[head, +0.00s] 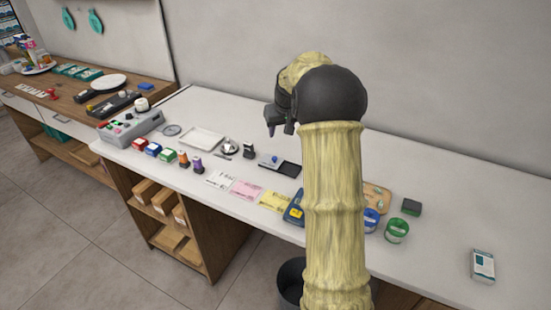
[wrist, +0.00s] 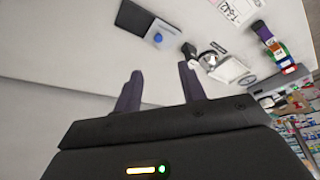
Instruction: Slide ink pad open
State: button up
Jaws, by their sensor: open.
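The ink pad (head: 289,168) lies flat on the white counter, in the middle of the head view. It shows a dark section and a grey section side by side. A small blue knob (head: 275,159) stands on the grey section. In the wrist view the ink pad (wrist: 133,17) is at the top, with its blue knob (wrist: 157,38) nearer the fingers. My gripper (head: 281,124) is raised above the counter behind the ink pad in the head view. Its two fingers (wrist: 160,78) are apart with nothing between them, and are clear of the ink pad.
A black stamp (head: 249,150) and a silver round item (head: 229,146) stand left of the pad. White, pink (head: 245,189) and yellow papers lie in front. A blue device (head: 295,208) is partly behind my arm. Tape rolls (head: 397,231) are to the right. The counter behind is bare.

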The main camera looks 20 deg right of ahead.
aim_at(275, 158)
jog(key=shift+w+d+r, duration=0.1)
jog(key=shift+w+d, duration=0.1)
jog(key=shift+d, duration=0.1)
jog(key=p+x, duration=0.2)
jog(key=x, duration=1.5)
jog(key=shift+w+f, duration=0.1)
jog(key=shift+f, duration=0.15)
grip_shut()
